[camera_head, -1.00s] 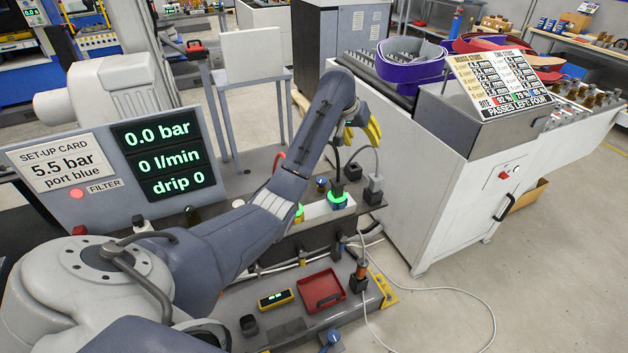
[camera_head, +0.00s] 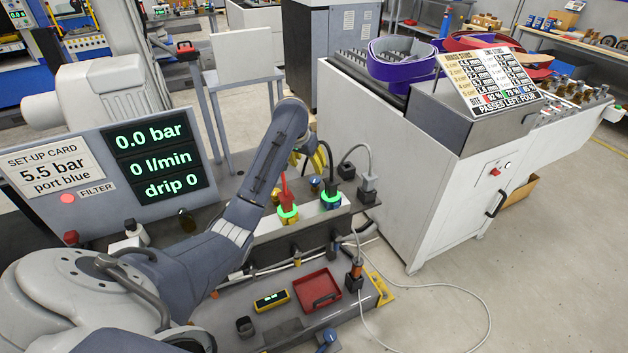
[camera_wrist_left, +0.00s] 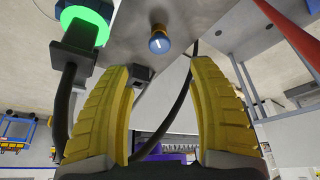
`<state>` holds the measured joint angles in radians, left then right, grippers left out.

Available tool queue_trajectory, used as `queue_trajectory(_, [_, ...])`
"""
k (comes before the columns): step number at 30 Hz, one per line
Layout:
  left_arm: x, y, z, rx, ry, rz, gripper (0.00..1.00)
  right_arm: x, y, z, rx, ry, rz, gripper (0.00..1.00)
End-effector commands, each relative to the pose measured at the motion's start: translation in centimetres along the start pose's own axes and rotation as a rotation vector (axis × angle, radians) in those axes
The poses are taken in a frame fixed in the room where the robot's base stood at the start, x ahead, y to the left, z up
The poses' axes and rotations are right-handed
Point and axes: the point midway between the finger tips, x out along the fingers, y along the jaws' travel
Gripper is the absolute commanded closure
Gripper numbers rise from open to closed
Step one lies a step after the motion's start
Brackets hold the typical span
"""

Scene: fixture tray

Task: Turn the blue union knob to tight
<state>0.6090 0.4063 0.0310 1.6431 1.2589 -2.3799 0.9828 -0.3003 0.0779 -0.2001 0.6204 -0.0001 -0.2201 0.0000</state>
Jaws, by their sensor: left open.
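A small blue knob (camera_head: 315,183) with a white mark stands on the grey fixture bench between two green-lit ports. In the left wrist view the blue knob (camera_wrist_left: 159,42), on a brass-coloured stem, shows ahead of the gap between the fingertips, not between the pads. My left gripper (camera_head: 307,160) has yellow ribbed fingers, spread and empty, above and close to the knob; they also show in the left wrist view (camera_wrist_left: 160,75). A blue port (camera_head: 331,199) with a green glowing ring and a black plug stands just right of the knob. My right gripper is out of view.
A yellow port (camera_head: 288,213) with a green ring and red top is at left. The panel (camera_head: 155,160) reads 0.0 bar, 0 l/min, drip 0. A red tray (camera_head: 318,289) lies in front.

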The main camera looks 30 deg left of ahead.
Motion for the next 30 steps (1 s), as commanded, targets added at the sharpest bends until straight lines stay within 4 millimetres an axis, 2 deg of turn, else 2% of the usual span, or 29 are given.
queue_trajectory(12, [6.9, 0.1, 0.1, -0.001, -0.004, 0.002, 0.41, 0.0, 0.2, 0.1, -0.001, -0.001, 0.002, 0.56])
queue_trajectory(18, [9.5, 0.1, 0.0, -0.001, -0.002, 0.001, 0.41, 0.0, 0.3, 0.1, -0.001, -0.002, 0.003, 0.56])
queue_trajectory(24, [11.0, 0.1, 0.0, -0.001, -0.001, 0.002, 0.41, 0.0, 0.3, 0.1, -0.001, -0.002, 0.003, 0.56])
queue_trajectory(30, [11.5, 0.1, 0.0, 0.0, 0.0, 0.001, 0.41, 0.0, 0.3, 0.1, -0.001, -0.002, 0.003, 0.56])
